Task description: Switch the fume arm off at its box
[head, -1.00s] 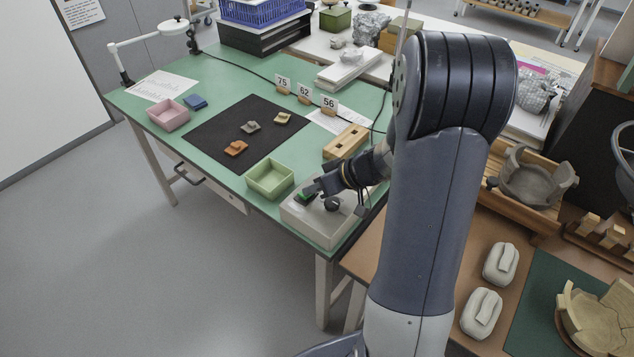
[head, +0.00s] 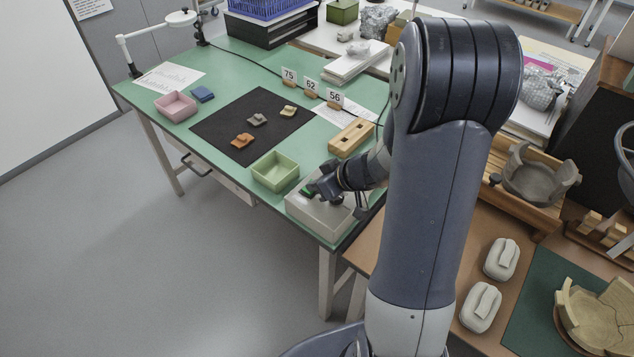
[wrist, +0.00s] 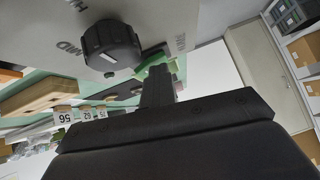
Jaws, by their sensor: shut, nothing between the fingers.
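The fume arm's box (head: 318,218) is a pale grey box at the near right corner of the green table. A green switch (head: 306,191) and a dark round knob (head: 337,200) are on its top. My gripper (head: 314,188) is shut and empty, low over the box beside the green switch. In the wrist view the black knob (wrist: 112,47) with a pale mark stands on the box face (wrist: 50,22). The shut fingertips (wrist: 158,75) are close to the green switch (wrist: 178,68) and partly cover it. I cannot tell whether they touch or which way it is set.
A green tray (head: 275,172) stands just left of the box, and a wooden block (head: 351,138) lies behind it. A black mat (head: 225,130) with several sherds and a pink tray (head: 176,107) are farther left. A jointed white arm (head: 150,33) stands at the back left.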

